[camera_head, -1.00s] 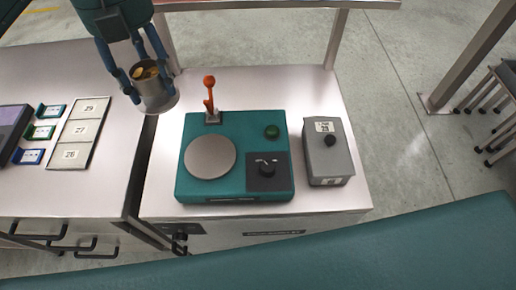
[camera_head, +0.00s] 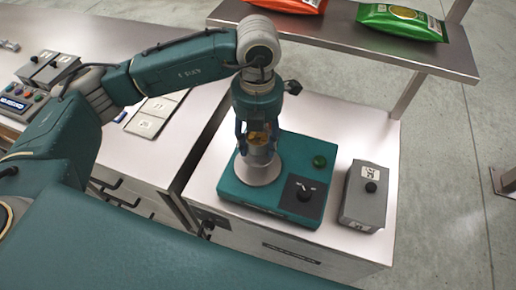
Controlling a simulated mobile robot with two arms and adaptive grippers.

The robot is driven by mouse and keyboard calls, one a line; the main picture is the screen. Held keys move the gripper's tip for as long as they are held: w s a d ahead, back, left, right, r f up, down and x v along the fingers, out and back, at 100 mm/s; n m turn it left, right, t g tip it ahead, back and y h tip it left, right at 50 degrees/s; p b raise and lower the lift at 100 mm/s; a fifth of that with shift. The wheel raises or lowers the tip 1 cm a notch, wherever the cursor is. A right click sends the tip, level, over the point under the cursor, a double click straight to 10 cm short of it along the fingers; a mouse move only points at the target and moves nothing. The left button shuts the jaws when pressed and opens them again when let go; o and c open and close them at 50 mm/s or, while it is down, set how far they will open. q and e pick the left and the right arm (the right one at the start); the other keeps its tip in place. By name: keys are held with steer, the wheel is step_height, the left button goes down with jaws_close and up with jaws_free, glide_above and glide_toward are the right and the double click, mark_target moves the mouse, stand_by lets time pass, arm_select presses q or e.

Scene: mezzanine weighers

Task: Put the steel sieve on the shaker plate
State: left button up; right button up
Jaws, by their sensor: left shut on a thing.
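The sieve is over the round grey shaker plate (camera_head: 262,176) on the teal shaker (camera_head: 238,190). I cannot tell whether its bottom touches the plate or hangs just above it. The gripper and sieve hide the back of the plate, and the orange-red lever behind it is hidden. My right gripper is not in view.
The shaker has a black knob (camera_head: 304,194) and a green button (camera_head: 320,161). A grey box (camera_head: 366,196) stands to its right. Green and orange bags (camera_head: 402,22) lie on the raised shelf (camera_head: 345,42). A numbered tray (camera_head: 150,118) lies on the left counter.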

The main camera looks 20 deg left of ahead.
mark_target(257, 154)
arm_select(q)
steer(key=shift+f, duration=0.65)
step_height(257, 154, down, 4)
steer(key=shift+w+p, duration=0.1)
steer(key=shift+p, duration=0.55)
steer(key=shift+f, duration=0.2)
steer(key=o, duration=1.4)
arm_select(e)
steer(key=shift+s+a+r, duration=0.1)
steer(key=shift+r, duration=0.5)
arm_select(q)
steer(key=shift+r, duration=0.1)
